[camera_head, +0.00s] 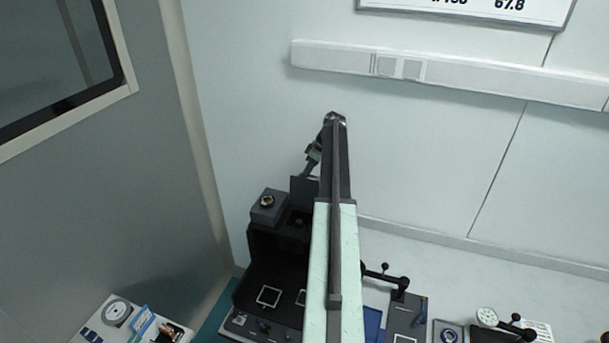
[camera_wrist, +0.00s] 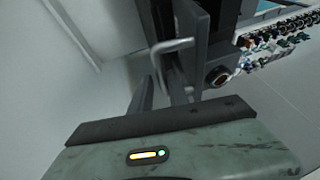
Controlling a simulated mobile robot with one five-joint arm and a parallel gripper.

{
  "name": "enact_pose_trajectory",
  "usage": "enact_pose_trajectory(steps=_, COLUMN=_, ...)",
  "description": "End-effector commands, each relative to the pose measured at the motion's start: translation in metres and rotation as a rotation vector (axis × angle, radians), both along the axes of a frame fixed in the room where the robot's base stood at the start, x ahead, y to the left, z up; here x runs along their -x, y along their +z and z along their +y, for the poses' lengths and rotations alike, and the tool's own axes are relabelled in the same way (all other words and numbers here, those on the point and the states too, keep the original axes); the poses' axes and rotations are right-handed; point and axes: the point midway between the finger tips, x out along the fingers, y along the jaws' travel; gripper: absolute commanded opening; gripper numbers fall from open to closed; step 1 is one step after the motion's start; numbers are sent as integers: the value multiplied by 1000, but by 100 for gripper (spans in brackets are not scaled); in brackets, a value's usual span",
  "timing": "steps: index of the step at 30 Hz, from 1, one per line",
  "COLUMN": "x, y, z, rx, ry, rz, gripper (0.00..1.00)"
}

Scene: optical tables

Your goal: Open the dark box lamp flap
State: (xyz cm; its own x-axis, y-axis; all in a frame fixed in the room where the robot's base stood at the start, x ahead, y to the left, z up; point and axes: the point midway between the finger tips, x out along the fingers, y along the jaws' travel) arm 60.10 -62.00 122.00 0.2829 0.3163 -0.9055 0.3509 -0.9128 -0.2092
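The dark box (camera_head: 262,245) stands below the wall in the head view, partly hidden behind my arm. A dark upright panel, apparently the lamp flap (camera_head: 302,188), rises at its back beside my gripper (camera_head: 313,157). In the wrist view the flap (camera_wrist: 192,22) is a dark plate with a pale bent handle (camera_wrist: 174,45). My gripper (camera_wrist: 166,88) shows two dark fingers spread apart, with the handle between or just beyond their tips. I cannot tell whether a finger touches the handle.
A grey block with a round lens (camera_head: 267,206) sits on the box's left. A white tray of small parts (camera_head: 128,322) lies at lower left. Knobbed instruments (camera_head: 400,290) stand right of my arm. The pale wall (camera_head: 440,160) is close behind the box.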

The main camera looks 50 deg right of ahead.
Motion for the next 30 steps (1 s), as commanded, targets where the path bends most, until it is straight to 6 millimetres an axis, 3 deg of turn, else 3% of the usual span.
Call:
enact_pose_trajectory(steps=1, x=-6, y=2, z=-9, rx=16, ry=-17, rz=-20, gripper=32)
enact_pose_trajectory(steps=24, x=-9, y=1, z=-3, rx=18, ry=-9, rz=-18, gripper=33)
enact_pose_trajectory(steps=30, x=-1, y=29, z=-9, rx=18, ry=-12, rz=-21, gripper=33)
